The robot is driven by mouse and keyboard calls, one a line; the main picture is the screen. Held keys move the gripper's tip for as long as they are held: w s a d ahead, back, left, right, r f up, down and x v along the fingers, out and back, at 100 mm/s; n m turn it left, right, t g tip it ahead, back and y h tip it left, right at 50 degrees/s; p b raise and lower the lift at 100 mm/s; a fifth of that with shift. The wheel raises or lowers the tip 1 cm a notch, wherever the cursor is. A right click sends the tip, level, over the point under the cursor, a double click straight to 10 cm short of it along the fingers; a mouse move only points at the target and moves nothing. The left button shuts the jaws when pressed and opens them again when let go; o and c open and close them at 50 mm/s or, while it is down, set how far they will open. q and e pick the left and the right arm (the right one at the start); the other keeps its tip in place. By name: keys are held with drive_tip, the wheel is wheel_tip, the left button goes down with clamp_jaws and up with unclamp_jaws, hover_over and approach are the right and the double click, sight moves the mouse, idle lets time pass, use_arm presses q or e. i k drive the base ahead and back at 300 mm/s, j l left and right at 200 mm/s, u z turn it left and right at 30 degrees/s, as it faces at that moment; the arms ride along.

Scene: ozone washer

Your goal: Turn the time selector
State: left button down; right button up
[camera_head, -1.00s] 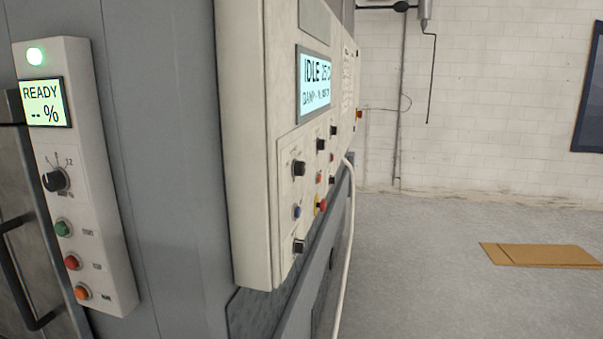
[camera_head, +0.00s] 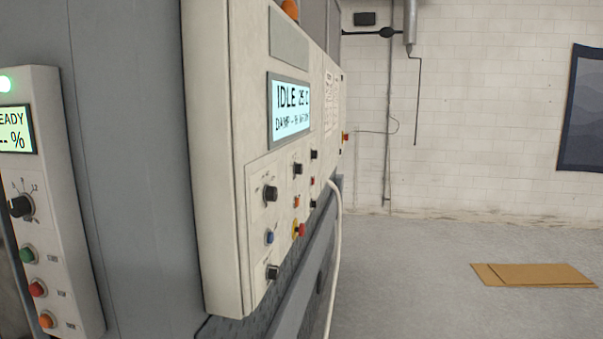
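The large cream control panel (camera_head: 222,150) juts from the grey machine, seen at a steep angle. Its screen (camera_head: 291,108) reads "IDLE 25 C". Below the screen are several black selector knobs, among them an upper left knob (camera_head: 270,193), an upper middle knob (camera_head: 297,169) and a lower knob (camera_head: 272,272). Their labels are too small to read, so I cannot tell which is the time selector. A smaller panel (camera_head: 75,230) at the left has a black dial (camera_head: 21,207) with a numbered scale. Neither of my grippers is in view.
A white cable (camera_head: 335,250) hangs beside the panel. Flat cardboard (camera_head: 535,275) lies on the otherwise open floor at right.

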sight(296, 168)
drive_tip(key=i+l+u, duration=0.15)
drive_tip(key=i+l, duration=0.15)
drive_tip(key=l, duration=0.35)
drive_tip(key=i+l+u, duration=0.15)
drive_tip(key=l, duration=0.5)
drive_tip(key=i+l+u, duration=0.1)
drive_tip(key=i+l, duration=0.2)
drive_tip(key=l, duration=0.35)
drive_tip(key=i+l+u, duration=0.15)
drive_tip(key=l, duration=0.55)
drive_tip(key=i+l+u, duration=0.15)
drive_tip(key=l, duration=0.6)
drive_tip(key=i+l+u, duration=0.15)
drive_tip(key=l, duration=0.55)
drive_tip(key=l+u, duration=0.1)
drive_tip(key=l, duration=0.65)
drive_tip(key=i, duration=0.05)
